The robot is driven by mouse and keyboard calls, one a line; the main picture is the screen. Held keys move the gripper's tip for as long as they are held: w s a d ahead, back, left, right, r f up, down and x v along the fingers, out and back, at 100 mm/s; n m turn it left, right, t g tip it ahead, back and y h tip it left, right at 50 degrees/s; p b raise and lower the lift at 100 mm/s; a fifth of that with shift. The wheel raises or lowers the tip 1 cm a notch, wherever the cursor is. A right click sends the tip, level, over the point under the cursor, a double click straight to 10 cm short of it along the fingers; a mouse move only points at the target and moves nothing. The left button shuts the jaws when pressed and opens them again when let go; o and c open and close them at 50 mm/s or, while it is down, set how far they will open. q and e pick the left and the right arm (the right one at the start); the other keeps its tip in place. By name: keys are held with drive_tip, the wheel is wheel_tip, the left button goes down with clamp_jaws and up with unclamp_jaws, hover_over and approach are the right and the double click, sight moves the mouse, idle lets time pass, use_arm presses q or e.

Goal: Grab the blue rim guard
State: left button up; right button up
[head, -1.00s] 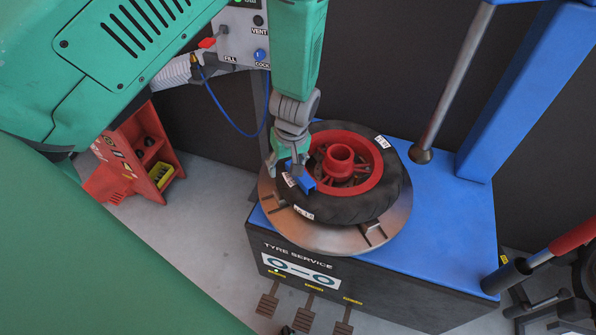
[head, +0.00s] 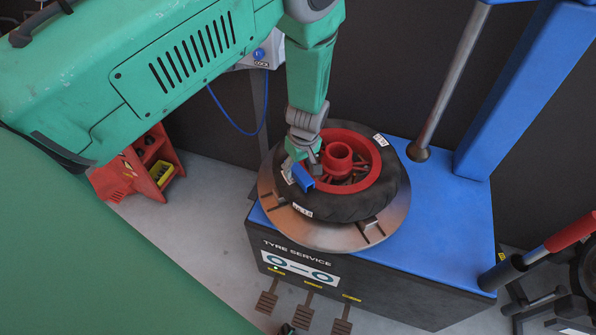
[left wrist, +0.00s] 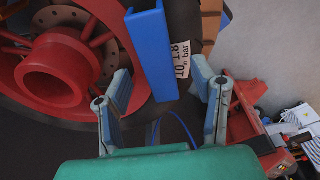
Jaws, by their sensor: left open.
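The blue rim guard (head: 303,178) sits at the edge of the red wheel rim (head: 362,186), against the black tyre (head: 345,207). In the left wrist view the blue rim guard (left wrist: 153,52) is a long upright piece, just beyond the fingertips and between their lines. My left gripper (head: 300,167) is at the guard in the head view. Its two fingers stand apart in the left wrist view (left wrist: 162,92), with nothing clearly held between them. Whether the fingertips touch the guard cannot be told. My right gripper is not in view.
The tyre lies on a round metal turntable (head: 290,229) on the blue-topped tyre machine (head: 440,222). A steel post (head: 447,85) and blue column (head: 515,85) rise at right. A red cart (head: 130,172) stands at left.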

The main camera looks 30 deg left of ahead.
use_arm(q)
drive_tip(key=shift+w+d+f, duration=0.1)
drive_tip(key=shift+f, duration=0.55)
drive_tip(key=shift+w+d+f, duration=0.1)
drive_tip(key=shift+f, duration=0.5)
drive_tip(key=shift+a, duration=0.15)
drive_tip(key=shift+s+a+f, duration=0.1)
drive_tip(key=shift+a, duration=0.25)
drive_tip(key=c, duration=1)
